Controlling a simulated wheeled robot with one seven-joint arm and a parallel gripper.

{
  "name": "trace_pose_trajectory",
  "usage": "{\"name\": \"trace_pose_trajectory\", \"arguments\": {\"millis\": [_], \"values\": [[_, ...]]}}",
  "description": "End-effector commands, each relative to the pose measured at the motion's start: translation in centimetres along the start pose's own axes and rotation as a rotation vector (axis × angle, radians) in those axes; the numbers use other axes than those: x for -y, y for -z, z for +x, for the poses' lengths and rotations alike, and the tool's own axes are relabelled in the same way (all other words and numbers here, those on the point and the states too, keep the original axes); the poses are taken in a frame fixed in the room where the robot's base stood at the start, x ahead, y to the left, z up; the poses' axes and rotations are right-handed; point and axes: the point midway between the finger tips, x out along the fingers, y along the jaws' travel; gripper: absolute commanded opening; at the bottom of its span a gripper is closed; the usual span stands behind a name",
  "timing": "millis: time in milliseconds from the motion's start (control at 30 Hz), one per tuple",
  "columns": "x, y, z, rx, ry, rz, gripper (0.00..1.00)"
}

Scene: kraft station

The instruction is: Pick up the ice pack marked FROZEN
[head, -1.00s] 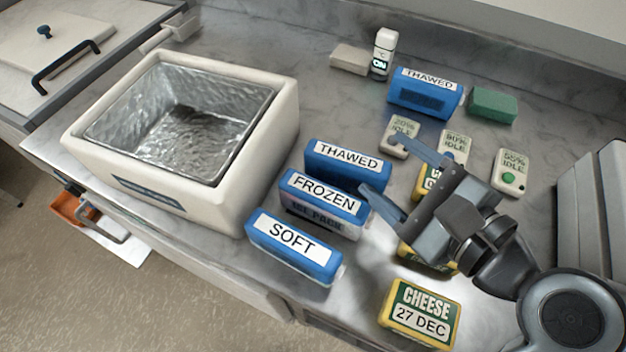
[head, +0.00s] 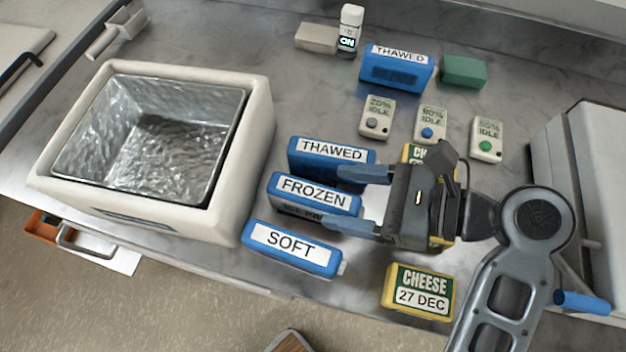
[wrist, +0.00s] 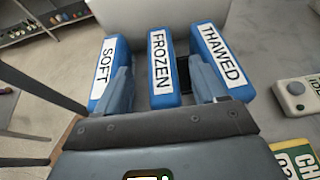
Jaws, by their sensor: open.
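The blue ice pack marked FROZEN (head: 313,192) stands on the steel counter between the pack marked SOFT (head: 291,248) and one marked THAWED (head: 330,158). My gripper (head: 338,198) is open, its fingers pointing left at the right end of the FROZEN pack. In the wrist view the FROZEN pack (wrist: 163,68) lies between my two fingers (wrist: 163,92). One finger shows near the SOFT pack (wrist: 108,75), the other near the THAWED pack (wrist: 219,62). I cannot tell whether the fingers touch any pack.
A white box with a foil-like lining (head: 257,120) stands just left of the packs. Cheese packs (head: 418,292) lie below and behind my gripper. Several small grey devices (head: 377,117), another THAWED pack (head: 397,68) and a green block (head: 463,72) stand farther back.

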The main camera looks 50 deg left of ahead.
Motion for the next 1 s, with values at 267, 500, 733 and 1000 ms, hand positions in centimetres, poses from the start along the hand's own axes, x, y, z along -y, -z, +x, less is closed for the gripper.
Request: {"name": "trace_pose_trajectory", "arguments": {"millis": [267, 500, 733, 1000], "values": [[0.0, 0.7, 2.8, 0.0, 0.001, -0.004, 0.7], [0.0, 0.1, 3.5, 0.0, 0.002, -0.002, 0.7], [0.0, 0.1, 3.4, 0.0, 0.002, -0.002, 0.61], [0.1, 0.1, 3.4, 0.0, 0.002, -0.002, 0.35]]}}
